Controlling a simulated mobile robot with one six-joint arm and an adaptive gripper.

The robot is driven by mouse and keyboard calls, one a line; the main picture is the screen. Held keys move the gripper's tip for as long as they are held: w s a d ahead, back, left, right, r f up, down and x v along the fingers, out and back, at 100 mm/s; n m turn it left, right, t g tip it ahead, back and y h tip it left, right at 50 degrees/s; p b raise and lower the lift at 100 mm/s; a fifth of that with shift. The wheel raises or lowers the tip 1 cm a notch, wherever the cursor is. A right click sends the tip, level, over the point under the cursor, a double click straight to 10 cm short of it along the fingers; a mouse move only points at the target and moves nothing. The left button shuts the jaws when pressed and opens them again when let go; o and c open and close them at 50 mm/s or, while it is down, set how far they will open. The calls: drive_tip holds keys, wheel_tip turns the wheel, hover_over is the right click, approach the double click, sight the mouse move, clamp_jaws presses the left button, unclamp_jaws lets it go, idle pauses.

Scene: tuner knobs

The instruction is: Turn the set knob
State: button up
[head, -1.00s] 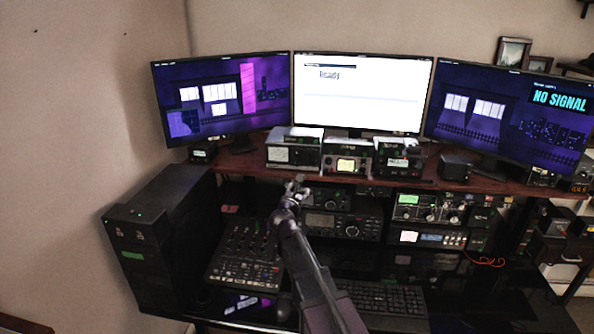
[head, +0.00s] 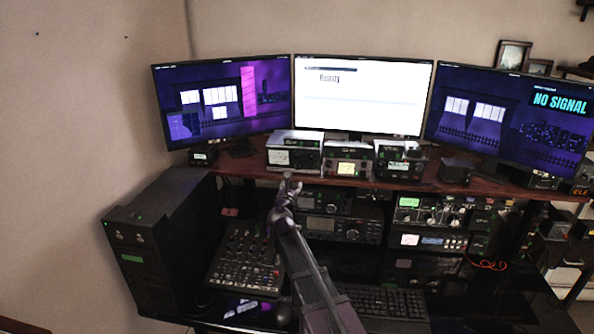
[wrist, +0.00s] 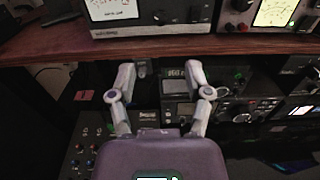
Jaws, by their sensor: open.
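Several radio units with knobs stand on and under the desk shelf; I cannot read which knob is marked set. On the shelf are a left unit (head: 293,156), a middle unit with a lit meter (head: 347,165) and a right unit (head: 399,165). My gripper (head: 291,183) is in front of the shelf edge, below the left unit. In the wrist view my gripper (wrist: 160,70) is open and empty, its two fingers apart. Beyond the right finger is a dark radio (wrist: 215,110) with knobs, partly hidden by that finger. No knob is between the fingers.
The wooden shelf (head: 450,184) runs across above the lower radios. A mixer (head: 245,262) lies left of my arm, a keyboard (head: 385,300) to its right. A black computer case (head: 155,240) stands at the left. Three monitors stand behind the shelf units.

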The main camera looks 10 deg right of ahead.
sight(297, 168)
drive_tip(key=x, duration=1.2)
clamp_jaws()
